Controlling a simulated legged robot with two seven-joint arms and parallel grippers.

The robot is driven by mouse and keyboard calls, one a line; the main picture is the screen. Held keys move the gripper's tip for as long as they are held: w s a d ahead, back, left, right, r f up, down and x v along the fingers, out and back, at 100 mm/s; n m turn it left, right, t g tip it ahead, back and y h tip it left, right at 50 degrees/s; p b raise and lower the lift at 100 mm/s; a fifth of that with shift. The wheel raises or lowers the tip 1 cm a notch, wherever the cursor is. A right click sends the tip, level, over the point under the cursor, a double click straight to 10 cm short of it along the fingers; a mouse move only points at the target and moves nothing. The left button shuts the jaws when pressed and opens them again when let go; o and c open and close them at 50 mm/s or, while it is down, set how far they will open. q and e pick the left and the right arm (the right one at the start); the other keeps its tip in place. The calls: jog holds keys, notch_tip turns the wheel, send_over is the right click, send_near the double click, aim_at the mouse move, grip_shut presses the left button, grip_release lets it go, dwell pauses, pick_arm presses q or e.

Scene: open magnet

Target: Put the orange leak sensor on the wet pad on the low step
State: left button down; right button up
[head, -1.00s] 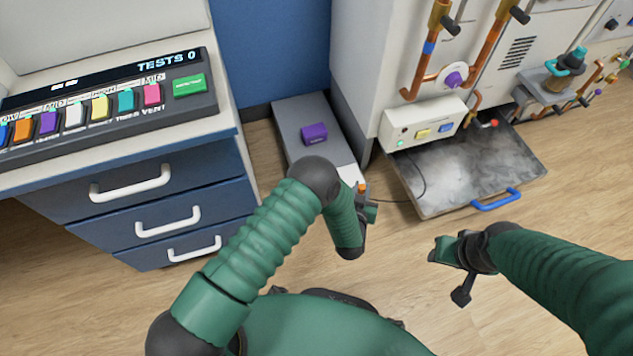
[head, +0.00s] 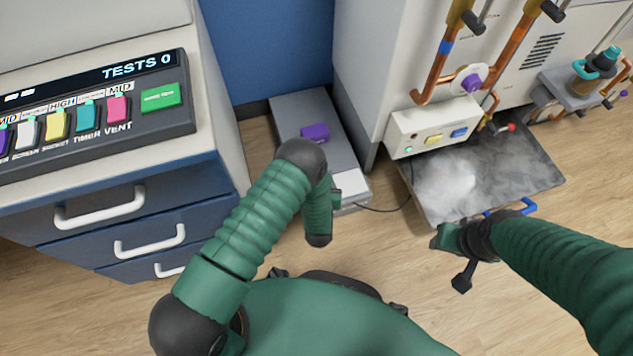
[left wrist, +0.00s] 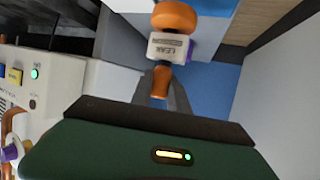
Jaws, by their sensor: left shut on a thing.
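The orange leak sensor (left wrist: 174,17) shows in the left wrist view with a white body labelled LEAK. My left gripper (left wrist: 161,92) is shut on its lower orange part. In the head view my left gripper (head: 337,200) is mostly hidden behind my forearm, beside the near end of the low step, and the sensor cannot be made out. The low step (head: 290,110) is a long grey block on the floor. A white pad (head: 352,184) lies on its near end, partly covered by my arm. My right gripper (head: 440,238) is near the metal tray; its jaws are unclear.
A purple block (head: 315,132) sits on the step. A blue drawer cabinet (head: 130,215) with a button panel (head: 100,110) stands left. Right are a white machine with copper pipes and a metal tray (head: 520,175) with white vapour. A thin cable (head: 385,209) crosses the floor.

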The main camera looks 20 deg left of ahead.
pick_arm(q)
jog(key=a+f+b, duration=0.3)
jog(key=f+b, duration=0.1)
jog(key=shift+w, duration=0.35)
jog(key=shift+r, duration=0.2)
jog(key=shift+f, duration=0.2)
jog(key=c, duration=1.3)
grip_release()
jog(key=shift+o, duration=0.2)
jog(key=p+v, duration=0.7)
jog(key=v, duration=0.5)
jog(key=shift+r, duration=0.15)
